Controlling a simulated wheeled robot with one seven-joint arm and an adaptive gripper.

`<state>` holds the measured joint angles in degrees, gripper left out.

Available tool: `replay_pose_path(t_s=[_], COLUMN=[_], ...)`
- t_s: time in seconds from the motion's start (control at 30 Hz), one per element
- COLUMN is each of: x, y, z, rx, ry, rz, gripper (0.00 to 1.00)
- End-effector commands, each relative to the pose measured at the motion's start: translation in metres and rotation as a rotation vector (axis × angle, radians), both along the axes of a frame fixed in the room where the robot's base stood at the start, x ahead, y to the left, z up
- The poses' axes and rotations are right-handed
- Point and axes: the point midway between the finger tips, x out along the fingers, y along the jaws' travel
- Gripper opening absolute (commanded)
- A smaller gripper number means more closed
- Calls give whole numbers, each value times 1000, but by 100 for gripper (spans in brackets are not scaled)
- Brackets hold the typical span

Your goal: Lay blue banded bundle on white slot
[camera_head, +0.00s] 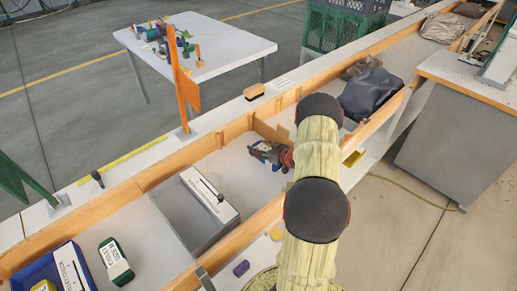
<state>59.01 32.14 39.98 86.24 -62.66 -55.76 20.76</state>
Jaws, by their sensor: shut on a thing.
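My gripper (268,153) is low inside the long wood-edged trough, left of my cream-sleeved arm. A small blue thing shows at its fingers, likely the blue banded bundle (264,161); it is too small to make out its bands. The gripper is shut on it, and the fingers partly hide it. I cannot tell whether it touches the trough floor. A white box with a dark slit (206,187) on its top stands in the trough, left of and nearer than my gripper; it may be the white slot, but I cannot tell for sure.
A green-and-white box (115,259) and a blue bin (18,276) with white boxes are at the lower left. An orange post (180,88) rises from the trough's far rim. Dark bags (371,96) lie right of my arm. Bare trough floor lies between gripper and white box.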

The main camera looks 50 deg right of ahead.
Motion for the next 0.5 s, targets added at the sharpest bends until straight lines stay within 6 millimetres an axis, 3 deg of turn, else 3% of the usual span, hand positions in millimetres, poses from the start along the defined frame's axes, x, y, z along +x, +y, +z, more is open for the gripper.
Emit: replay_pose_path(t_s=[0.13, 0.17, 0.5], x=[0, 0, 0], y=[0, 0, 0], z=[-3, -3, -3], rx=[0, 1, 0], ry=[-1, 0, 0], rz=[0, 0, 0], gripper=[13, 50, 66])
